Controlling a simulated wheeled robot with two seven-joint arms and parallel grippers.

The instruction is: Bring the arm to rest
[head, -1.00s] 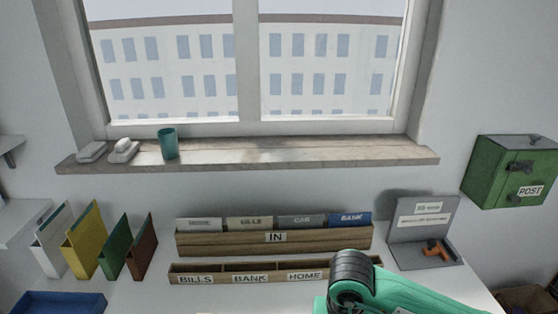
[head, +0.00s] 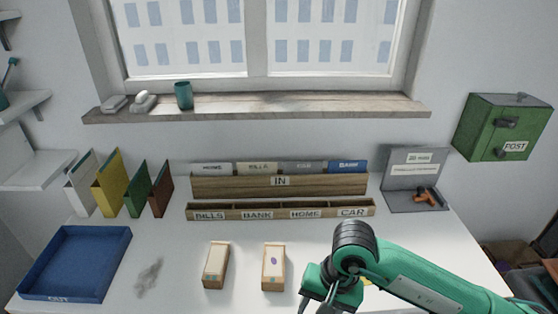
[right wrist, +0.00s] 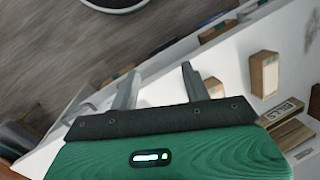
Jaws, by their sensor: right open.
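My right arm, green with a black joint, reaches in from the lower right in the head view. Its gripper (head: 312,303) is low over the front of the white desk (head: 185,290), partly cut off by the bottom edge. In the right wrist view the two grey fingers (right wrist: 160,72) stand apart with nothing between them. Beyond them are the desk's edge and the wooden floor. My left gripper is not in view.
Two small wooden boxes (head: 216,265) (head: 273,267) stand left of the gripper. A blue tray (head: 75,296) is at the left. Labelled wooden racks (head: 235,187) (head: 230,211), coloured folders (head: 112,190) and a grey stand (head: 412,180) line the back. A green post box (head: 500,128) hangs at right.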

